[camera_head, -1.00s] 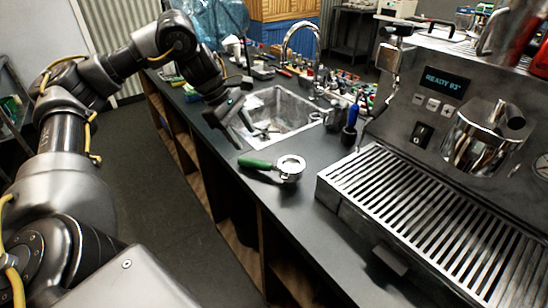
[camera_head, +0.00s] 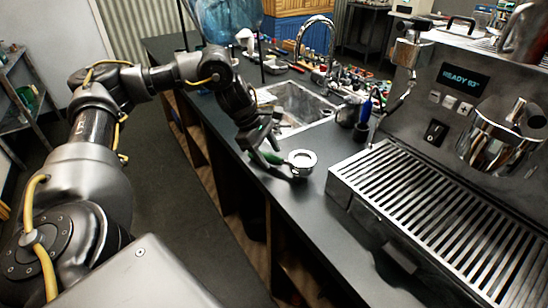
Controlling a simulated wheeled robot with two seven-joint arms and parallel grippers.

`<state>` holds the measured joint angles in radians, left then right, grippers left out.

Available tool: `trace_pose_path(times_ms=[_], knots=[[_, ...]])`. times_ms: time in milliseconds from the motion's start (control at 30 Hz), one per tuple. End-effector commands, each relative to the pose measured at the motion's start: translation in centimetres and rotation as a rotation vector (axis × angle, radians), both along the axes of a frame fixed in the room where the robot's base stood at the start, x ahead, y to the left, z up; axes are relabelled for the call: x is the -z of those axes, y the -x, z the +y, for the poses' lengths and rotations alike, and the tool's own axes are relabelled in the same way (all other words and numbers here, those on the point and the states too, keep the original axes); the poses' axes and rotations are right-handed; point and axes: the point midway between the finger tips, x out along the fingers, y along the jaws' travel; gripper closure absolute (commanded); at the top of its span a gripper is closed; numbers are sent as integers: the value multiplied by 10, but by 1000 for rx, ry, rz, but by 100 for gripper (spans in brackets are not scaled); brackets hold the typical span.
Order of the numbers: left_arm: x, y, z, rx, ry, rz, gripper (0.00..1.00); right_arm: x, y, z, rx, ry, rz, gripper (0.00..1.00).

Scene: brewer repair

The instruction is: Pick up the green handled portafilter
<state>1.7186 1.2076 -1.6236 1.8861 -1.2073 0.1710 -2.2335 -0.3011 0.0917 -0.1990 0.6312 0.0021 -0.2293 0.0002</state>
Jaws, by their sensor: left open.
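The green handled portafilter lies on the dark counter between the sink and the espresso machine. Its round metal basket (camera_head: 301,162) faces up at the right, and its green handle (camera_head: 268,158) points left. My left gripper (camera_head: 264,151) points down at the handle, with its fingers at or just above it. The gripper is open and covers part of the handle. I cannot tell whether the fingers touch it. My right gripper is not in view.
The espresso machine's slatted drip tray (camera_head: 430,220) stands right of the portafilter. The sink (camera_head: 290,105) with its curved tap (camera_head: 317,35) lies behind. A blue-handled tool (camera_head: 366,110) stands near the machine. The counter in front of the portafilter is clear.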

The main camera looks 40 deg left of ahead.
Motion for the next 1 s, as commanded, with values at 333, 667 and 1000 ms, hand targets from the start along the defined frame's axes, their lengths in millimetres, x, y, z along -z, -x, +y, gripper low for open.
trace_pose_path(times_ms=[333,667,1000], knots=[[9,-3,-3,-2,0,-2,47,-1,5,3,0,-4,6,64],[9,-3,-3,-2,0,-2,89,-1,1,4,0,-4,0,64],[8,-3,-3,-2,1,-3,100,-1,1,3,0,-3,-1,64]])
